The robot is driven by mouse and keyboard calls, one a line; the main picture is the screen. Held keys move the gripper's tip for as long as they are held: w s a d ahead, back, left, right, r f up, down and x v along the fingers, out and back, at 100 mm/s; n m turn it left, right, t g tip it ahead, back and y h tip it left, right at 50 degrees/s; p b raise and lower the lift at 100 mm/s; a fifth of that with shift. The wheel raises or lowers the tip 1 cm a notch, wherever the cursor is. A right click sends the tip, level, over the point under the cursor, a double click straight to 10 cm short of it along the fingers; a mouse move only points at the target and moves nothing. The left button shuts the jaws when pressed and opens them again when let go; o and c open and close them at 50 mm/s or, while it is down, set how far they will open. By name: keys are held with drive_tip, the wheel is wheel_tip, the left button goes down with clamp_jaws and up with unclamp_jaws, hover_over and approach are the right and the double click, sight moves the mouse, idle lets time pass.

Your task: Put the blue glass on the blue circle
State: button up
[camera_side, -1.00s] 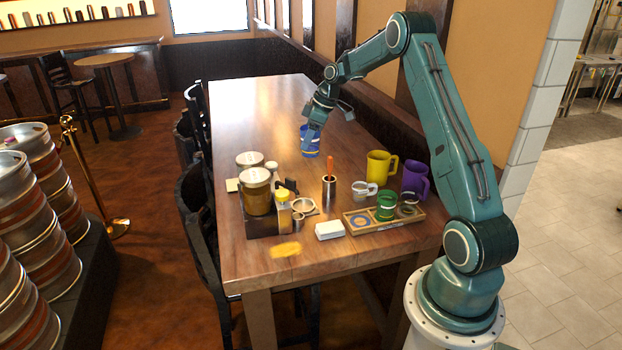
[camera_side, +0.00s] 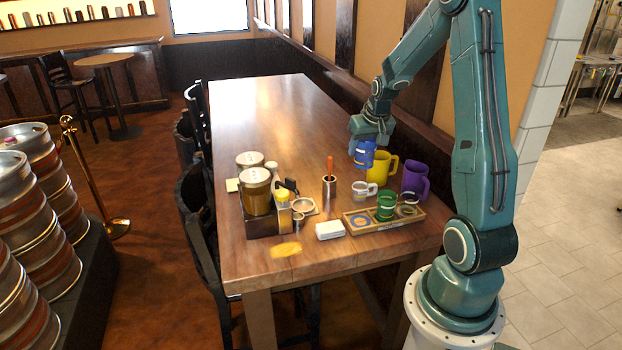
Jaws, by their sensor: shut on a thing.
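My gripper (camera_side: 364,139) is shut on the blue glass (camera_side: 364,155) and holds it roughly upright. The glass shows just behind and left of the yellow mug; whether they touch I cannot tell. A green glass (camera_side: 386,206) stands in the middle of the tray. Another ring or small glass (camera_side: 408,210) is at the tray's right end.
A yellow mug (camera_side: 379,168), a purple mug (camera_side: 415,180) and a clear glass cup (camera_side: 363,190) stand behind the tray. The far table is clear.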

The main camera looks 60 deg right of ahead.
drive_tip(key=shift+s, duration=0.45)
drive_tip(key=shift+f, duration=0.1)
wheel_tip(320, 180, down, 16)
idle(0.4)
drive_tip(key=shift+f, duration=0.1)
drive_tip(key=shift+f, duration=1.8)
drive_tip(key=shift+f, duration=0.15)
drive_tip(key=o, duration=0.8)
drive_tip(key=shift+c, duration=0.2)
